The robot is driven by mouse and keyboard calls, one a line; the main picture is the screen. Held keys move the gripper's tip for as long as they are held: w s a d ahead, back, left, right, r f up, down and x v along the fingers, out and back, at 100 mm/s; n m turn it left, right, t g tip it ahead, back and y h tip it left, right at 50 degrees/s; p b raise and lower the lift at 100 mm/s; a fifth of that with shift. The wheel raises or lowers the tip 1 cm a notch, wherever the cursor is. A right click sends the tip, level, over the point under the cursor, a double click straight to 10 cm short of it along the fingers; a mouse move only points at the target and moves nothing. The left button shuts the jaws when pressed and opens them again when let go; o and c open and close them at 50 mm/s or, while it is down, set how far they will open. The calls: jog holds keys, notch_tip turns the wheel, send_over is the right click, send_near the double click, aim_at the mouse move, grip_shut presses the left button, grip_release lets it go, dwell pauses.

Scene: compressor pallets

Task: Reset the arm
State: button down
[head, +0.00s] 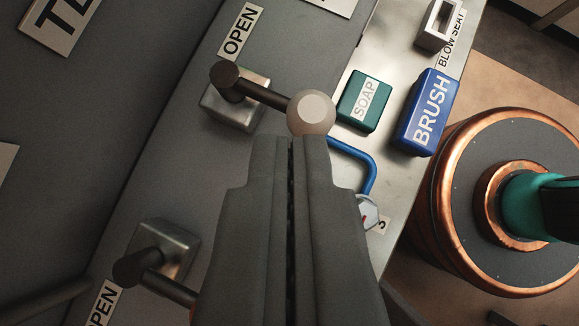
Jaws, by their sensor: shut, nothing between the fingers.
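My gripper (291,140) reaches up from the bottom middle of the head view. Its two dark grey fingers are closed together with only a thin gap line between them, and they hold nothing. The fingertips are just below a pale round knob (311,113) on the end of a dark lever (262,93). I cannot tell whether they touch it. The lever comes from a metal block (238,108) beside an "OPEN" label (241,31). My fingers hide part of the panel below the knob.
A second lever (165,282) on a metal block sits lower left, partly hidden. A green SOAP block (363,101), a blue BRUSH block (424,112), a blue bent handle (362,165) and a white holder (440,24) are to the right. A copper-rimmed round drum (500,200) stands far right.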

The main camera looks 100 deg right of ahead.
jog(key=s+a+r+n+t+y, duration=0.1)
jog(key=s+a+n+t, duration=0.4)
jog(key=s, duration=0.6)
jog(key=s+a+r+n+t+y, duration=0.1)
jog(key=s+a+n+t+y, duration=0.3)
jog(key=s+n+t, duration=0.3)
jog(key=s+a+r+n+t+y, duration=0.2)
jog(key=s+a+n+t, duration=0.3)
jog(key=s, duration=0.9)
jog(key=shift+s+a+n+t+y, duration=0.4)
jog(key=shift+n+t+y, duration=0.4)
jog(key=shift+n, duration=0.6)
